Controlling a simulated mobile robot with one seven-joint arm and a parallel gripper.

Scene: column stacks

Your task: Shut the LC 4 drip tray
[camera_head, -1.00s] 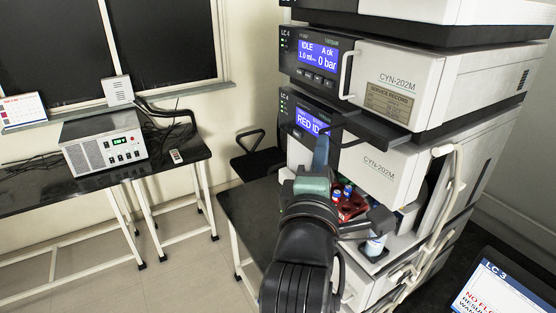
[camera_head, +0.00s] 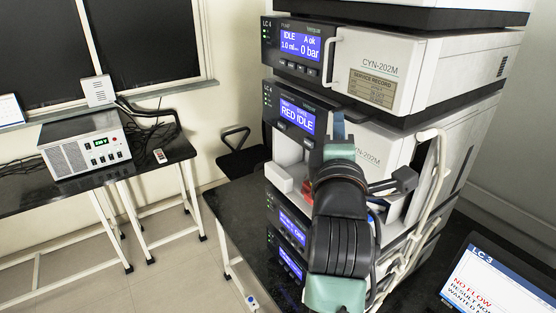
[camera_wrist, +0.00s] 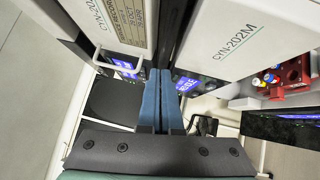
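The LC 4 stack stands right of centre in the head view. The dark drip tray edge (camera_head: 372,112) lies in the gap under the upper CYN-202M module (camera_head: 375,75) and looks about flush with the stack. How far in it sits is hard to judge. My gripper (camera_head: 338,122) is up against the front of the stack at this gap. In the wrist view its two blue fingers (camera_wrist: 158,78) lie together with nothing between them. Their tips point into the dark gap between the two white modules. Whether they touch the tray cannot be told.
A white handle (camera_head: 332,60) sticks out from the upper module. Below is an open bay with a red rack (camera_wrist: 288,78) of vials. White tubes (camera_head: 428,165) hang at the stack's right side. An LC 3 screen (camera_head: 500,280) stands at front right. The floor at left is free.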

